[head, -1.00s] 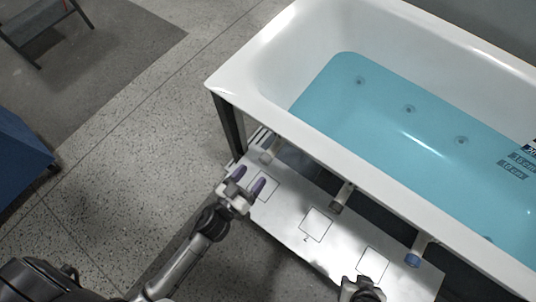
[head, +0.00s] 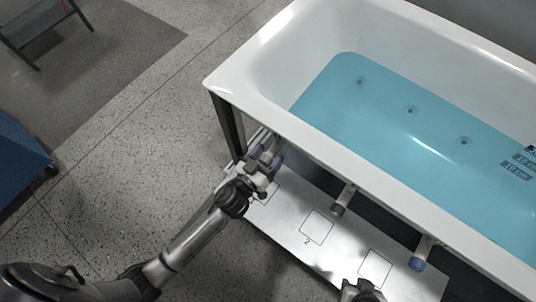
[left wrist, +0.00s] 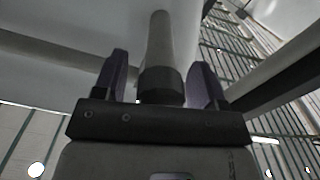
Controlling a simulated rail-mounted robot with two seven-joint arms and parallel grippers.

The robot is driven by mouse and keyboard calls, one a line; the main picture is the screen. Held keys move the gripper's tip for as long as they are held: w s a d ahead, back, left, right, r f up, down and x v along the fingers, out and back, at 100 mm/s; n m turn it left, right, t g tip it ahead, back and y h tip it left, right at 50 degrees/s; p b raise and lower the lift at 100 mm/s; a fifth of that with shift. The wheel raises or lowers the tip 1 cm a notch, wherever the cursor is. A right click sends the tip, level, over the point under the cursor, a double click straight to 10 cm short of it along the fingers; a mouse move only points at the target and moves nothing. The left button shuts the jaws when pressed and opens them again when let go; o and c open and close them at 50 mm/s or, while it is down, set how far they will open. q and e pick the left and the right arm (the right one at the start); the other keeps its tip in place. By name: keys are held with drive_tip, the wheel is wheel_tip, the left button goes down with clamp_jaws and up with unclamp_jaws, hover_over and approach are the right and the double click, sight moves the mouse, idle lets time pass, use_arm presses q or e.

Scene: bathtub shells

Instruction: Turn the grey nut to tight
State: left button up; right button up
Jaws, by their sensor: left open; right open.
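A grey nut (left wrist: 162,86) sits on the end of a pale pipe (left wrist: 160,40) in the left wrist view. My left gripper (head: 267,157) is open under the left edge of the tub, with its purple fingers on either side of this nut. The left wrist view shows the fingers (left wrist: 162,80) apart from the nut, with a gap on each side. In the head view the gripper hides this nut. My right gripper (head: 363,287) is open and empty at the bottom edge, low over the panel.
A white panel (head: 290,224) with marked squares lies below the tub (head: 330,158). A middle pipe ends in a dark grey nut (head: 338,209), and a right pipe ends in a blue nut (head: 416,264). A dark tub leg (head: 228,125) stands just left of my left gripper.

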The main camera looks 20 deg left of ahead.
use_arm(q)
drive_tip(key=shift+c, duration=0.5)
drive_tip(key=c, duration=0.8)
